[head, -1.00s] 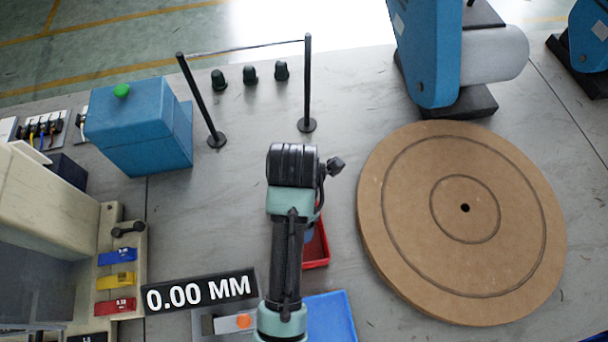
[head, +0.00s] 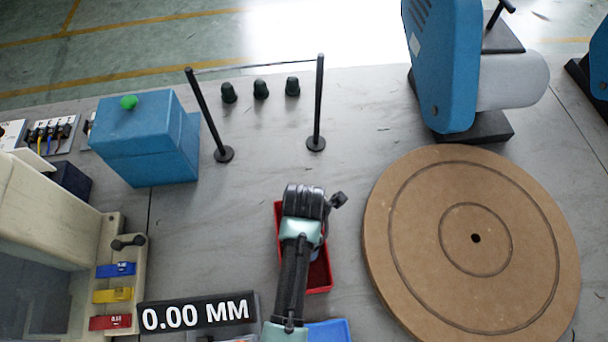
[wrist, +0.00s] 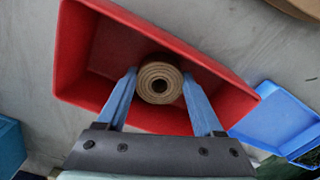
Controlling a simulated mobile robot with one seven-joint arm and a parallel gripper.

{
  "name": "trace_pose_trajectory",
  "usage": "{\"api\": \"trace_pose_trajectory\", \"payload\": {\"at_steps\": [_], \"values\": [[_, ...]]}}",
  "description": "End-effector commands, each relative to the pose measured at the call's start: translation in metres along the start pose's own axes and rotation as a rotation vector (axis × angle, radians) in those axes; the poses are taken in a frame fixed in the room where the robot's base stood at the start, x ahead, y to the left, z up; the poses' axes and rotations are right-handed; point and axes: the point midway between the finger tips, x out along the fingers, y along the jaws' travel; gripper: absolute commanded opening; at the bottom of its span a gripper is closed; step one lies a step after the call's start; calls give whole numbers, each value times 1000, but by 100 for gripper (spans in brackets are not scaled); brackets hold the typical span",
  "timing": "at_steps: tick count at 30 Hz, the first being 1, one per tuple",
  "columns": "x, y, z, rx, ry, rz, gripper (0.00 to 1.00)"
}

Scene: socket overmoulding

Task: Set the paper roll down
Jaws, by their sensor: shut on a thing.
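The paper roll (wrist: 159,84) is a brown rolled cylinder, seen end-on in the wrist view. My gripper (wrist: 160,92) is shut on it, with a blue finger on each side. The roll is over the inside of a red tray (wrist: 85,95), and I cannot tell whether it touches the tray's floor. In the head view the red tray (head: 320,283) lies under my arm, which hides much of it. The roll and fingertips are hidden there behind my wrist.
A blue tray (wrist: 272,118) sits next to the red one. A large round brown board (head: 410,270) lies to the right. A blue box with a green button (head: 150,140) and two black posts (head: 317,110) stand behind. Bare grey table lies between tray and posts.

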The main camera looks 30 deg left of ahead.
Motion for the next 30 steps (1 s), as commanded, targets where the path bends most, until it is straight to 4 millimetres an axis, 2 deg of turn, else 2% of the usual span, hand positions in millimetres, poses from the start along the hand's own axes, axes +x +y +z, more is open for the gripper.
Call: {"api": "trace_pose_trajectory", "payload": {"at_steps": [10, 11, 15, 16, 25, 30], "values": [[3, 0, 0, 0, 0, 1, 12], [4, 0, 0, 0, 0, 1, 70], [3, 0, 0, 0, 0, 1, 95], [3, 0, 0, 0, 0, 1, 98], [1, 0, 0, 0, -1, 1, 98], [-17, 1, 1, 0, -3, 4, 98]]}}
